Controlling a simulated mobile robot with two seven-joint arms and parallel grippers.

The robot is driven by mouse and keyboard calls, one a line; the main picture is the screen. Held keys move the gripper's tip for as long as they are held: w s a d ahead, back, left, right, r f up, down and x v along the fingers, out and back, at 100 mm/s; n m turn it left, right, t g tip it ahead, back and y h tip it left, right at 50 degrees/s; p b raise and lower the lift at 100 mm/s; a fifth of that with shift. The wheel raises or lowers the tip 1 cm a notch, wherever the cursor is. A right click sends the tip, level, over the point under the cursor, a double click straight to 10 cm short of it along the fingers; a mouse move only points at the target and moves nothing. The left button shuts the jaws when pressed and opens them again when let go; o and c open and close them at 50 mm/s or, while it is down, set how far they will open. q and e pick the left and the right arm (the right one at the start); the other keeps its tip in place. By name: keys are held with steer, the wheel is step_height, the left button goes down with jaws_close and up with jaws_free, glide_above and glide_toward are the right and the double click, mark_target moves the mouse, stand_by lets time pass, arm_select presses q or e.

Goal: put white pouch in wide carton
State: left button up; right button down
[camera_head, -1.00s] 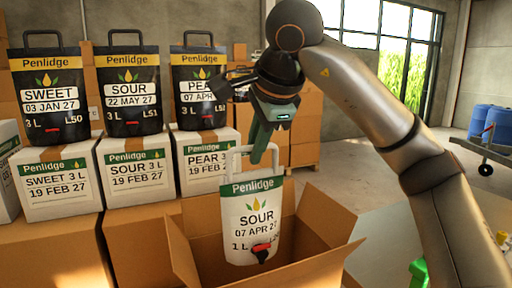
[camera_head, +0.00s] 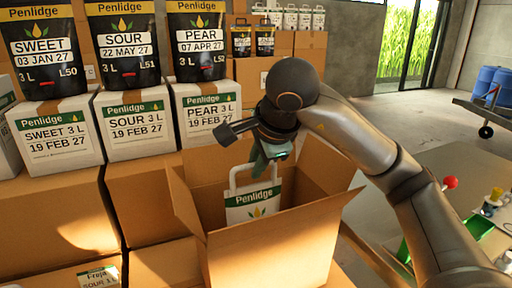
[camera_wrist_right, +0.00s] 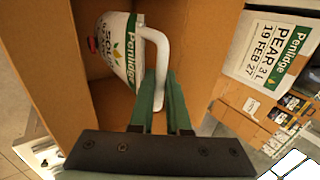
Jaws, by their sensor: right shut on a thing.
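The white pouch (camera_head: 252,203) has a green Penlidge band and a white loop handle. It hangs upright inside the open wide carton (camera_head: 270,252), its lower part hidden by the carton's front wall. My right gripper (camera_head: 262,170) is above the carton, shut on the pouch's handle. In the right wrist view the fingers (camera_wrist_right: 160,100) close on the white handle, and the pouch (camera_wrist_right: 115,48) lies beyond them within the carton walls (camera_wrist_right: 62,75). I cannot tell whether the pouch touches the carton floor. My left gripper is not in view.
White Penlidge boxes (camera_head: 125,128) with black pouches (camera_head: 122,45) on top stand behind and left of the carton. The carton's flaps stand open. A table (camera_head: 440,215) with a green tray (camera_head: 478,226) is at the right.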

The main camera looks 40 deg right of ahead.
mark_target(258, 212)
step_height(258, 212, down, 11)
steer(key=shift+w+f, duration=0.1)
steer(key=shift+f, duration=0.05)
stand_by(0.4)
steer(key=shift+f+b, duration=0.6)
steer(key=shift+b, duration=0.3)
steer(key=c, duration=0.9)
jaws_free()
